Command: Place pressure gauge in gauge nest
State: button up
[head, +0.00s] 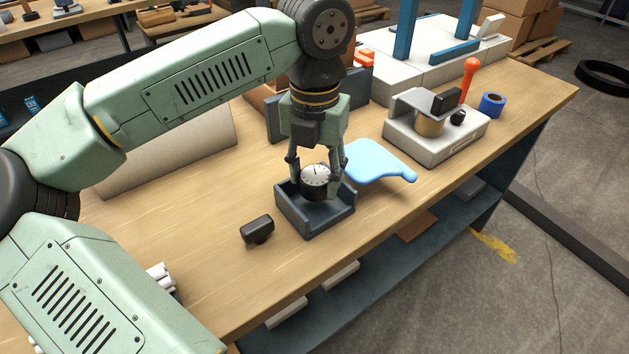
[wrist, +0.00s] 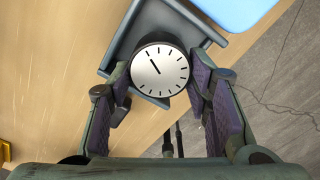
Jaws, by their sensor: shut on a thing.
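The pressure gauge (head: 316,177) is a round black body with a white dial facing up. My gripper (head: 317,180) points down and is shut on it, one finger on each side. The wrist view also shows the gauge (wrist: 160,71) between the purple-padded fingers of my gripper (wrist: 163,85). The gauge nest (head: 313,225) is a dark blue-grey open tray with low walls on the wooden bench. The gauge is over or within the nest's walls; whether it touches the floor is hidden. The nest also shows beneath the gauge in the wrist view (wrist: 152,22).
A black block-like part (head: 257,230) lies left of the nest. A light blue flat piece (head: 378,163) lies just behind and right of it. A grey fixture (head: 437,132), a blue tape roll (head: 492,105) and an orange-handled item (head: 469,75) stand further right.

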aim_at(314, 176)
jog(key=shift+f, duration=1.95)
jog(key=o, duration=1.1)
jog(key=shift+r+p, duration=0.3)
jog(key=shift+p, duration=0.25)
notch_tip(314, 176, up, 12)
jog(key=shift+f+b, duration=0.1)
jog(key=shift+b, duration=0.5)
